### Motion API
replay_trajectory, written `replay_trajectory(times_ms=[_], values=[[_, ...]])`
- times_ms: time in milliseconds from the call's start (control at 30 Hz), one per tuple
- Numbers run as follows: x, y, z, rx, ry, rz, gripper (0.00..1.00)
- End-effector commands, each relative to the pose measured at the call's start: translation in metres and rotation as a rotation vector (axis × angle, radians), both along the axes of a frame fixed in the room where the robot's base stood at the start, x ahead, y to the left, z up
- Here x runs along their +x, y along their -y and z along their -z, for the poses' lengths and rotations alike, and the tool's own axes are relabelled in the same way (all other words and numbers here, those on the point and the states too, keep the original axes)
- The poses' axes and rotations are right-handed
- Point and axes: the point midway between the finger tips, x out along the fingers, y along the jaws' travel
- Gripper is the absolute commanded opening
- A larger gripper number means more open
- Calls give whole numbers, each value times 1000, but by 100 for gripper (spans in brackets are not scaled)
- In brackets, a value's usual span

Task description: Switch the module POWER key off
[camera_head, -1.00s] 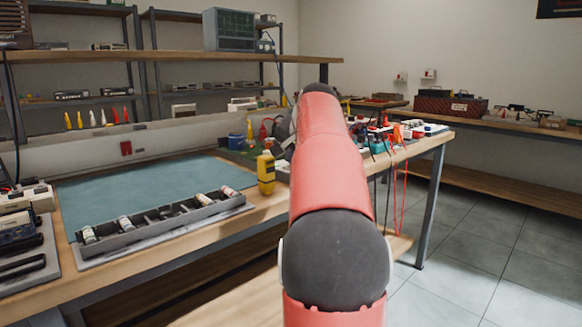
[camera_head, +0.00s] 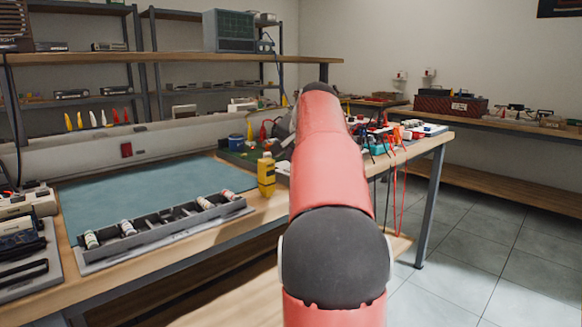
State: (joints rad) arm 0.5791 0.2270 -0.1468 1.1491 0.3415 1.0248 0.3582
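No key marked POWER can be made out. Blocky grey-and-black equipment (camera_head: 22,240) stands at the left end of the workbench (camera_head: 125,292), cut off by the picture's edge. Black handle-like bars show on its front part, and its labels are too small to read. On the right of the bench, a group of small devices with red and black leads (camera_head: 385,138) is partly hidden behind my red arm. My arm reaches forward over the bench's right side. My gripper is hidden beyond the arm, so its fingers and anything in them do not show.
A blue-green mat (camera_head: 145,190) covers the bench middle. A long grey compartment tray (camera_head: 165,228) with several small cylinders lies along the front edge. A yellow bottle (camera_head: 266,175) stands left of my arm. Tiled floor (camera_head: 475,255) is clear at the right.

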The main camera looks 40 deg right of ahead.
Motion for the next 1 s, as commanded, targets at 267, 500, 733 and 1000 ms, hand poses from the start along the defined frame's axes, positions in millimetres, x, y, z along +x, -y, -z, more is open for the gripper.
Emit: replay_trajectory(times_ms=[267, 500, 733, 1000], values=[[0, 0, -30, 0, 0, 0, 0], [0, 0, -54, 0, 1, 0, 0], [0, 0, -59, 0, 0, 0, 0], [0, 0, -58, 0, 0, 0, 0]])
